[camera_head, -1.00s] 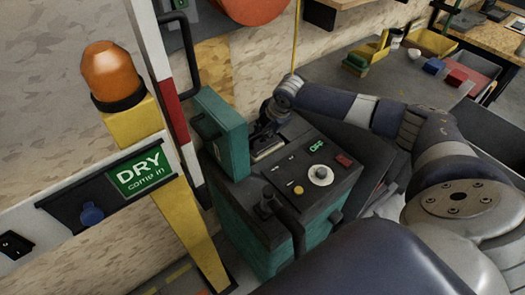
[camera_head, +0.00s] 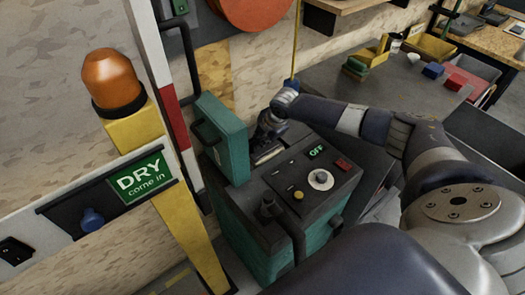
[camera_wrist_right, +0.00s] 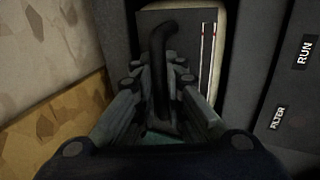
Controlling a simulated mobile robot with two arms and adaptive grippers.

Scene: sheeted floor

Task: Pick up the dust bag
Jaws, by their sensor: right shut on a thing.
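The green and black machine (camera_head: 255,222) stands with its green lid (camera_head: 228,140) open upright. In its top opening, the pale edge of the dust bag (camera_head: 268,154) shows under my right gripper (camera_head: 262,146). In the right wrist view, the dust bag appears as a dark grey plate with a tan rim (camera_wrist_right: 215,60) and a black curved handle (camera_wrist_right: 160,60). My right gripper (camera_wrist_right: 160,115) is closed around this handle, with a finger on each side. The rest of the bag is hidden in the opening. My left gripper is out of view.
A yellow post with an orange lamp (camera_head: 113,80) and a DRY sign (camera_head: 142,183) stand close on the left. A grey table (camera_head: 385,85) with small blocks is behind right.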

